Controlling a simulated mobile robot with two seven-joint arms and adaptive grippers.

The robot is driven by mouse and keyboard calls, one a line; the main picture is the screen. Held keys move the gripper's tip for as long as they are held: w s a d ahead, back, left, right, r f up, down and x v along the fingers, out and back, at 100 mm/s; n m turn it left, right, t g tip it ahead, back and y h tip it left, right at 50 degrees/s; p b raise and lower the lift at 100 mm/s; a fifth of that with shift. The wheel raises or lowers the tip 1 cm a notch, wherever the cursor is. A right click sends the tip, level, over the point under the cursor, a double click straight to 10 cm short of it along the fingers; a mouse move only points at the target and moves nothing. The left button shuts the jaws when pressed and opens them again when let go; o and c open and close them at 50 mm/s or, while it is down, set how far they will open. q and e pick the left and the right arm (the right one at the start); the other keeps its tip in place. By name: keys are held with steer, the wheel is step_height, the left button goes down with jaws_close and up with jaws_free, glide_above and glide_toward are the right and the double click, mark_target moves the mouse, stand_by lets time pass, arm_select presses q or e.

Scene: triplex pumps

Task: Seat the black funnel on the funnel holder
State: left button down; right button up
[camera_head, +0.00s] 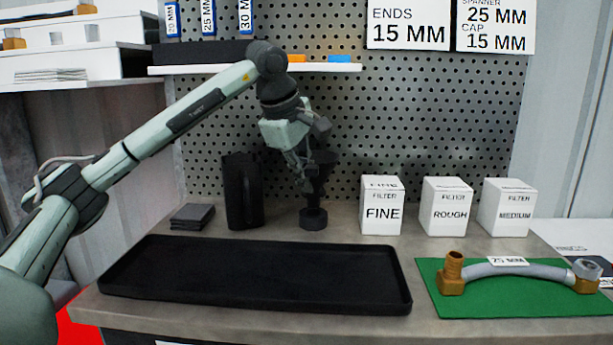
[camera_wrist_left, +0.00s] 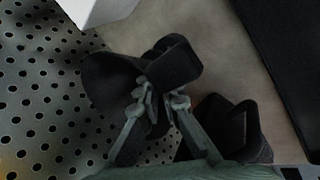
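The black funnel (camera_head: 323,160) stands at the back of the bench, in front of the pegboard. A short round black base (camera_head: 313,218), which looks like the funnel holder, is directly below it. My left gripper (camera_head: 305,183) reaches down from above at the funnel's left side. In the left wrist view, the fingers (camera_wrist_left: 162,102) are closed in on the dark funnel (camera_wrist_left: 110,82), one on each side of a narrow part. Black on black hides whether the funnel touches the holder. My right gripper is in neither view.
A black jug (camera_head: 243,190) stands close left of the gripper, also in the left wrist view (camera_wrist_left: 238,128). White filter boxes (camera_head: 381,206) stand to the right. A black tray (camera_head: 250,278) lies in front. A green mat (camera_head: 520,305) with a hose is at front right. A shelf (camera_head: 340,67) is above.

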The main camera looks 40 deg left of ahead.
mark_target(310, 207)
arm_select(q)
steer(key=shift+p, duration=0.5)
stand_by(1.7)
steer(key=shift+f+b, duration=1.3)
steer(key=shift+f, duration=0.8)
steer(key=c, duration=1.6)
jaws_free()
steer(key=shift+c, duration=0.2)
steer(key=v, duration=1.2)
